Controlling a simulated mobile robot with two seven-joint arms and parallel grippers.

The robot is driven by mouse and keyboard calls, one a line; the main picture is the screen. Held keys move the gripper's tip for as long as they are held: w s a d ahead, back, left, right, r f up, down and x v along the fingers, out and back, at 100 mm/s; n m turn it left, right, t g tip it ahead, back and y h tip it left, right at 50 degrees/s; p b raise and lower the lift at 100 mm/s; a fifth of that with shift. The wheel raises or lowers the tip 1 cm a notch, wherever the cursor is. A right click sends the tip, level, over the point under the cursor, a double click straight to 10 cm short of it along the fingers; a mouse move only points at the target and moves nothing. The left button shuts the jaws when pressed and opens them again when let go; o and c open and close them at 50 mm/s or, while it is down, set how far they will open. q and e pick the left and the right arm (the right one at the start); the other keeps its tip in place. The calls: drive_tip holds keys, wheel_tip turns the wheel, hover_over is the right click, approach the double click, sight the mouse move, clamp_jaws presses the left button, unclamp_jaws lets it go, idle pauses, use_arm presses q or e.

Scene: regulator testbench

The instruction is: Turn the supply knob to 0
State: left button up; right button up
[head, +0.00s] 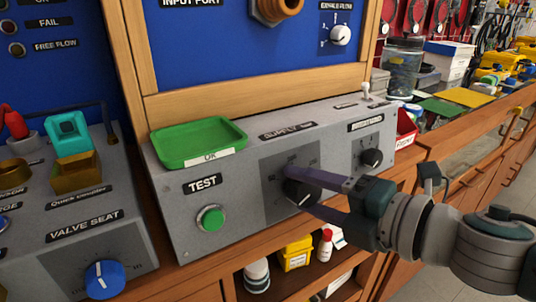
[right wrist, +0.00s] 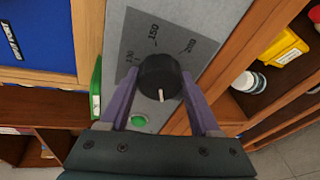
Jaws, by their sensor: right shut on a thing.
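The supply knob (head: 297,194) is a round black knob on a dark square plate under the SUPPLY label, on the sloped front of the grey test box (head: 235,247). In the right wrist view the knob (right wrist: 158,72) has a white pointer mark on its side nearest my gripper's palm. Printed numbers, one reading 150, stand beyond the knob's far side; I cannot see a 0. My right gripper (head: 300,188) is shut on the knob, one purple finger on each side, as the right wrist view (right wrist: 161,78) also shows. My left gripper is out of view.
The green TEST button (head: 210,218) is left of the knob and another black knob (head: 371,158) is to its right. A green tray (head: 199,141) lies on top of the box. A shelf below holds a yellow box (head: 296,253) and bottles.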

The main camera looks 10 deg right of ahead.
drive_tip(key=shift+r+n, duration=0.1)
drive_tip(key=shift+n, duration=0.3)
drive_tip(key=o, duration=1.4)
drive_tip(key=shift+s+d, duration=0.1)
drive_tip(key=shift+s, duration=0.05)
drive_tip(key=shift+p+v, duration=0.35)
drive_tip(key=shift+v, duration=4.4)
